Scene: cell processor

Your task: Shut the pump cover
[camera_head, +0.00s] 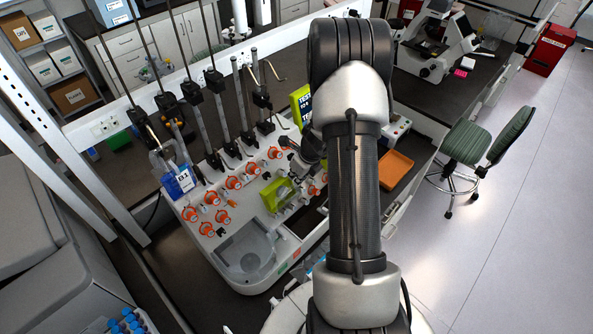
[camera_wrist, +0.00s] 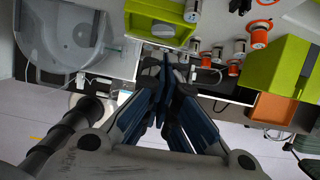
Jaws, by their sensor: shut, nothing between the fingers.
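The lime-green pump cover (camera_head: 278,192) is on the white deck of the cell processor (camera_head: 225,215), behind the grey basin. It also shows at the top of the wrist view (camera_wrist: 160,12), with a grey metal part at its edge. It seems to stand raised, but its exact angle is not clear. My gripper (camera_wrist: 177,72) has its fingers together and holds nothing. In the wrist view the fingertips are just below the green cover and seem apart from it. In the head view my arm hides part of the processor's right side.
Several orange-and-white knobs (camera_head: 233,183) stand on the deck around the cover. The grey basin (camera_head: 245,252) is at the front. A lime-green display box (camera_head: 301,104) and an orange tray (camera_head: 395,169) are farther right. Tall poles with black clamps rise along the back.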

